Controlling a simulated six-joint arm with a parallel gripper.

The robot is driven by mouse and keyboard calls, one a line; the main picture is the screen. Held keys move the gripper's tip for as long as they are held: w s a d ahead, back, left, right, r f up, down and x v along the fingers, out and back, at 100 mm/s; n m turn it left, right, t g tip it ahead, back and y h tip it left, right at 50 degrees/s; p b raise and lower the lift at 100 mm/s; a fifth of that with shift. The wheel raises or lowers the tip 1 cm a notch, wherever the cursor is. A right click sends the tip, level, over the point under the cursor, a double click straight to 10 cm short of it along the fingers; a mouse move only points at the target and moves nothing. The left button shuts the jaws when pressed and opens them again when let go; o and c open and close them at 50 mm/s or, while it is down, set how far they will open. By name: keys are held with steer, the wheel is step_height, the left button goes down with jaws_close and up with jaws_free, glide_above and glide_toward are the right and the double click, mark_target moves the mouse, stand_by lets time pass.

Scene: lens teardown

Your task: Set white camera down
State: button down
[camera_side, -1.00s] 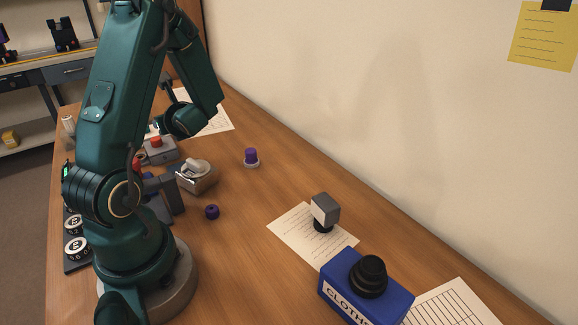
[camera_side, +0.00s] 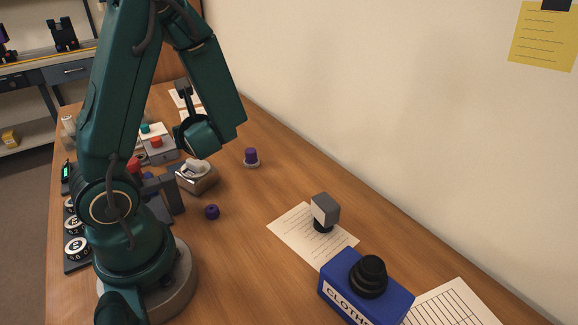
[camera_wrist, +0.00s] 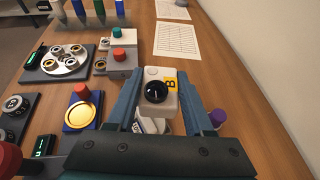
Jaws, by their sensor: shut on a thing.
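The white camera (camera_wrist: 168,104) is a small pale body with a black round lens and a yellow label marked "B". It sits between the two blue-grey fingers of my gripper (camera_wrist: 158,85) in the wrist view. My gripper is shut on it. Below it in that view, part of a white and grey thing shows, mostly hidden by the camera and fingers. In the side view my arm hides the gripper tips and the white camera, so their height above the table cannot be told there.
A grey box with a whitish top (camera_side: 196,178) stands near my arm. Grey boxes with red (camera_wrist: 118,62) and green buttons, a round lens tray (camera_wrist: 40,66) and a gold disc (camera_wrist: 82,114) lie left. Paper sheets (camera_wrist: 177,40) lie ahead.

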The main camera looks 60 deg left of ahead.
steer(key=w+d+m+t, duration=0.2)
steer(key=w+d, duration=0.1)
steer(key=d, duration=0.1)
steer(key=h, duration=0.1)
glide_above(277, 190)
steer(key=shift+m+t, duration=0.3)
steer(key=shift+t, duration=0.1)
step_height(277, 190, down, 7)
steer(key=shift+s+r, duration=0.1)
steer(key=shift+f, duration=2.05)
steer(key=shift+f, duration=0.15)
steer(key=c, duration=0.6)
jaws_free()
